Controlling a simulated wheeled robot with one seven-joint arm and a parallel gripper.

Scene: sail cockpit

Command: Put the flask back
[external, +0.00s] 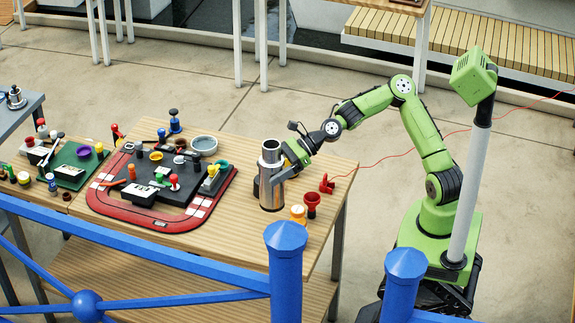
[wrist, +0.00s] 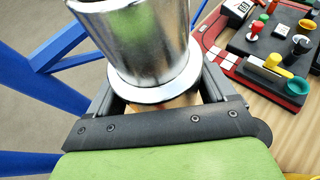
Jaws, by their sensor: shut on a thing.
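The flask (external: 271,165) is a tall shiny silver cylinder, upright at the right part of the wooden table. In the wrist view the flask (wrist: 140,42) fills the top middle, with a pale ring at its lower end. My gripper (external: 283,175) reaches it from the right, and its jaws (wrist: 158,92) are shut on it from both sides. The fingertips are partly hidden by the flask. I cannot tell whether its base touches the table.
A red track-shaped tray (external: 222,205) with a dark board, small cups and pegs lies left of the flask. A yellow jar (external: 298,212) and a red goblet (external: 312,203) stand close at its right. Blue railings (external: 286,262) cross in front of the table.

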